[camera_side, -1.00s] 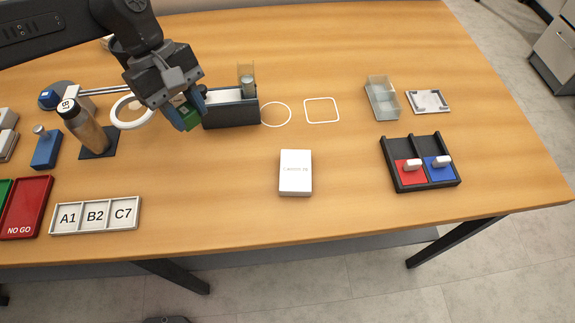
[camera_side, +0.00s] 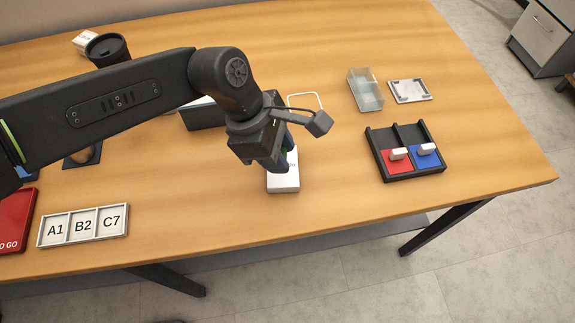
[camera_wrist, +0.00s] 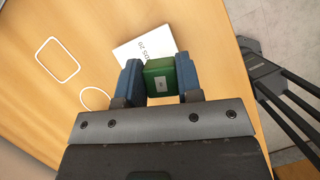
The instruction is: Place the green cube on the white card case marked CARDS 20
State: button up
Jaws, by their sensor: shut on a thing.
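The green cube (camera_wrist: 160,80) is between the two blue fingers of my gripper (camera_wrist: 160,84) in the wrist view. My gripper is shut on it. In the side view my gripper (camera_side: 277,158) is over the far part of the white card case (camera_side: 284,181), and only a sliver of green shows between the fingers. The card case also shows in the wrist view (camera_wrist: 133,50), beyond the cube, with part of its lettering hidden. I cannot tell whether the cube touches the case.
A black tray (camera_side: 412,173) with a red and a blue section stands to the right. A clear box (camera_side: 366,92) and a small grey frame (camera_side: 410,91) lie behind it. A white A1 B2 C7 tray (camera_side: 83,226) is at front left. The table between is clear.

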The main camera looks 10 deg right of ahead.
aim_at(288, 180)
jog(key=shift+s+d+f, duration=0.35)
jog(key=shift+d+f, duration=0.1)
jog(key=shift+d, duration=0.2)
jog(key=shift+f, duration=2)
jog(key=shift+f, duration=0.2)
jog(key=o, duration=0.9)
jog(key=shift+r, duration=0.1)
jog(key=v, duration=1.2)
